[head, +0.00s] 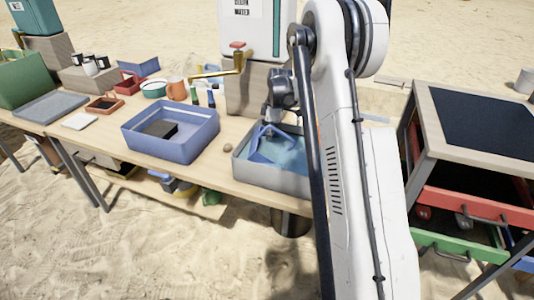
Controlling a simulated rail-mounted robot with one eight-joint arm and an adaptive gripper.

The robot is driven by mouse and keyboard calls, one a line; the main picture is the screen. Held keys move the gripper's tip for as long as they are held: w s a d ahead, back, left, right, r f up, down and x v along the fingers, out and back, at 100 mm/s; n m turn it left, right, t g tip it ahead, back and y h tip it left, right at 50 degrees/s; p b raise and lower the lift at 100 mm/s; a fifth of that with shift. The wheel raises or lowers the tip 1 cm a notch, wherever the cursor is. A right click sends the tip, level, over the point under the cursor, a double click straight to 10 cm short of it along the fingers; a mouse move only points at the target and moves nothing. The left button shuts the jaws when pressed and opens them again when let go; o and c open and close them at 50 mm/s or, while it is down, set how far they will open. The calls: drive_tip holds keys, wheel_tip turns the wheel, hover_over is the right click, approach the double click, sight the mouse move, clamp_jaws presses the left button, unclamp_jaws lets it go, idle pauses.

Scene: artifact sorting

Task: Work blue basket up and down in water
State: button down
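A blue basket (257,157) sits low and tilted in the water (293,158) of a grey tub (268,178) on the table, in the head view. My gripper (270,122) points down over the tub, right at the basket's raised upper part. The fingertips are small and partly hidden, so I cannot tell whether they are shut on the basket or only touching it. My arm covers the right side of the tub.
A blue bin (180,155) holding a dark block stands left of the tub, with a small brown stone (228,149) between them. A brass tap (222,72) juts out behind. A drawer cabinet (440,150) stands at right.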

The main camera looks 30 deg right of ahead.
sight(264, 145)
drive_tip(key=shift+s+a+f+b, duration=0.25)
drive_tip(key=shift+s+a, duration=0.2)
drive_tip(key=shift+a, duration=0.2)
drive_tip(key=shift+s+a+f+b, duration=0.2)
drive_tip(key=shift+s+a, duration=0.2)
drive_tip(key=shift+a, duration=0.25)
drive_tip(key=shift+s+a+f+b, duration=0.15)
drive_tip(key=shift+s+a+f, duration=0.1)
drive_tip(key=shift+s+a, duration=0.3)
drive_tip(key=shift+w, duration=0.15)
drive_tip(key=shift+w+d+r, duration=0.35)
drive_tip(key=shift+w+d, duration=0.15)
drive_tip(key=shift+w, duration=0.05)
drive_tip(key=shift+w+d+r+p, duration=0.15)
drive_tip(key=shift+w+d+r, duration=0.05)
drive_tip(key=shift+w+d, duration=0.35)
drive_tip(key=shift+w+d+r+p, duration=0.2)
drive_tip(key=shift+w+d, duration=0.25)
drive_tip(key=shift+d, duration=0.15)
drive_tip(key=shift+a, duration=0.1)
